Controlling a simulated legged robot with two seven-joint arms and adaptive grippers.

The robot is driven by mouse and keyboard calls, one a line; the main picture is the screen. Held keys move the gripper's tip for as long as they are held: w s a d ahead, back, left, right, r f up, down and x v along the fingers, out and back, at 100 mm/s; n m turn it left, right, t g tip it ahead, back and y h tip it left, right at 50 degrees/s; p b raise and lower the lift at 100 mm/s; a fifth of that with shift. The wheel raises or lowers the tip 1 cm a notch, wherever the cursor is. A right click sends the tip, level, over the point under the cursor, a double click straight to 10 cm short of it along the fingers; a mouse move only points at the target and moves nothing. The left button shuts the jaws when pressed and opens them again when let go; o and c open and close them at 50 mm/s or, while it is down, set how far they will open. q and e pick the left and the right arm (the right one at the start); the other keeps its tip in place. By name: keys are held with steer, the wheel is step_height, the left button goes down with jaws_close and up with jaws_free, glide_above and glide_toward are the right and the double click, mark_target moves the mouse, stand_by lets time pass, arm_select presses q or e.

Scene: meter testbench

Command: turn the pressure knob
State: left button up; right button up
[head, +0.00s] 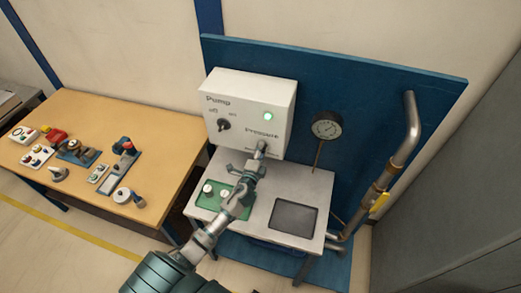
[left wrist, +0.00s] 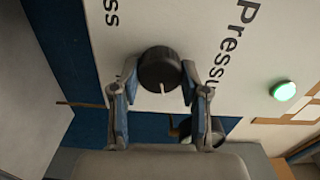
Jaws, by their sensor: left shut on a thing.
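The pressure knob (left wrist: 158,66) is a round black knob with a white mark on the white control box (head: 255,95), beside the word "Pressure". In the left wrist view its mark points toward the bottom of the picture. My left gripper (head: 260,152) reaches up to the box front and hides most of the knob in the head view. In the left wrist view its two fingers are closed on the knob from both sides. My right gripper is not in view.
The box also bears a pump knob (head: 224,125) and a lit green lamp (head: 268,115). A round gauge (head: 327,125) and a pipe (head: 407,140) with a yellow handle are at the right. A wooden table (head: 100,110) with several parts stands at the left.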

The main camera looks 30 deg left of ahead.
arm_select(q)
steer(key=shift+d+f+m, duration=0.1)
steer(key=shift+f+m, duration=0.25)
steer(key=shift+m, duration=0.65)
steer(key=shift+s+f, duration=0.1)
steer(key=o, duration=1)
steer(key=shift+o, duration=0.7)
steer(key=shift+r, duration=0.2)
steer(key=v, duration=1.1)
steer(key=shift+s, duration=0.35)
steer(key=shift+f, duration=0.15)
